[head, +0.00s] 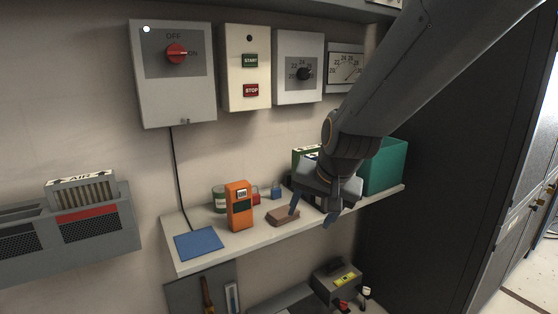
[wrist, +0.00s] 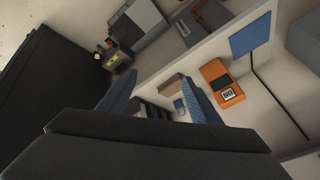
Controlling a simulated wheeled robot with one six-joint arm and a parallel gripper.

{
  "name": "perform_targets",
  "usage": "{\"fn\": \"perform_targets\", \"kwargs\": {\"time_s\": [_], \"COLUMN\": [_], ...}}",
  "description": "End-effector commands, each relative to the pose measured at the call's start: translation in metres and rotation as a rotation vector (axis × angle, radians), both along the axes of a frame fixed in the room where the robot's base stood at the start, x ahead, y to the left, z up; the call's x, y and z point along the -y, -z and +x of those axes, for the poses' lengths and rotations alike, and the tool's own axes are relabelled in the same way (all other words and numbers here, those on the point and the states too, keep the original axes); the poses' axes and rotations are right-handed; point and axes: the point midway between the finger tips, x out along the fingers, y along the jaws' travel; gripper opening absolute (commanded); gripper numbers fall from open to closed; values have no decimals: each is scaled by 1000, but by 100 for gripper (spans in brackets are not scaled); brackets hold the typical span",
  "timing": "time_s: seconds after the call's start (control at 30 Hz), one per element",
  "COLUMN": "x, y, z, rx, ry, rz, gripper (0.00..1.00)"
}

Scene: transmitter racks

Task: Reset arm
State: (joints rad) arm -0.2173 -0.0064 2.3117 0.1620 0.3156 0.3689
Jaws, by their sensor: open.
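My arm reaches down from the upper right in the head view. My gripper (head: 312,208) hangs over the right half of the shelf, with its blue-padded fingers apart and nothing visible between them. In the wrist view the gripper (wrist: 158,100) shows the same two spread blue fingers. A brown block (head: 283,216) lies on the shelf just left of the gripper and appears apart from it. It also shows between the fingertips in the wrist view (wrist: 170,84), farther off. The gripper hides part of the boxes behind it.
The shelf (head: 225,243) carries an orange meter (head: 239,206), a blue mat (head: 199,244), small containers and a green bin (head: 384,166). Switch boxes (head: 173,75) hang above. A dark cabinet (head: 450,160) stands right. A toolbox (head: 336,279) sits below.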

Motion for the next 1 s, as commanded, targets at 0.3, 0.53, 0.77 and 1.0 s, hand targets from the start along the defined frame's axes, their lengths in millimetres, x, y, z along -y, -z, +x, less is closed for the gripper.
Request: {"fn": "perform_targets", "kwargs": {"time_s": [0.3,0.53,0.77,1.0], "x": [100,118,119,119], "y": [68,79,80,79], "z": [-148,-192,-192,-192], "rx": [-372,-473,-475,-473], "ry": [-207,-277,-280,-280], "rz": [-203,-229,-230,-231], "gripper": [58,58,58,58]}}
